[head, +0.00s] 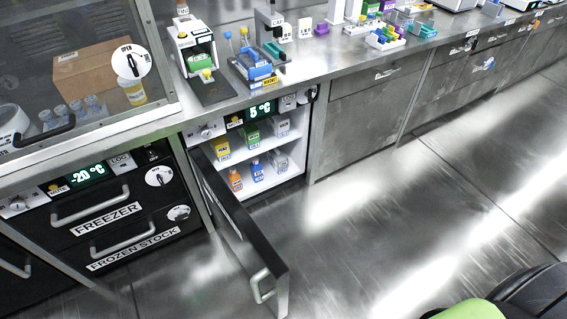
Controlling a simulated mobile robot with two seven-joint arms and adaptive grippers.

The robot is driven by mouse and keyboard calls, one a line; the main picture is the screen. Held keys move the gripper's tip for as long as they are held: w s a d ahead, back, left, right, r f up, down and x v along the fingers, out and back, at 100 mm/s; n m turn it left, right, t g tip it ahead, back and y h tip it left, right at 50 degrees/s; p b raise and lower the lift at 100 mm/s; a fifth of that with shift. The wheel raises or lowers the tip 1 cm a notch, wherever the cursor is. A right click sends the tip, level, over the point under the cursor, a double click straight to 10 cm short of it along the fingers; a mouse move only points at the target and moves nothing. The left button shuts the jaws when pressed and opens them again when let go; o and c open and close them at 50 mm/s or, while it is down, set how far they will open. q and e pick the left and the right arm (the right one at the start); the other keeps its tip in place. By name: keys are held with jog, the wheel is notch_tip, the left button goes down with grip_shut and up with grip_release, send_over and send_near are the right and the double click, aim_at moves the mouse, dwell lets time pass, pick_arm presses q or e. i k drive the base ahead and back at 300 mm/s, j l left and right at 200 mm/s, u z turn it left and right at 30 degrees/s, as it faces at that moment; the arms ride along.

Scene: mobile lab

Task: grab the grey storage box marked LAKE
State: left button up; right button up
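The open fridge (301,152) under the counter holds small labelled boxes on two shelves. On the upper shelf a grey box (281,125) stands at the right, beside a green box (251,134) and a yellow box (221,149). On the lower shelf another grey box (279,161) stands at the right, beside a blue box (256,170) and an orange box (235,180). The labels are too small to read surely, so I cannot tell which grey box is marked LAKE. Neither of my grippers is in view.
The fridge door (239,220) stands open, reaching out over the floor with its handle (262,286) low. A black freezer (120,215) is to its left. Lab devices and racks crowd the counter (345,52) above. The floor (400,215) to the right is clear.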

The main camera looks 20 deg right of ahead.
aim_at(276, 158)
jog(key=i+l+u, duration=0.2)
jog(key=l+u, duration=0.15)
jog(key=l, duration=0.75)
jog(key=l+u, duration=0.35)
jog(key=l, duration=0.75)
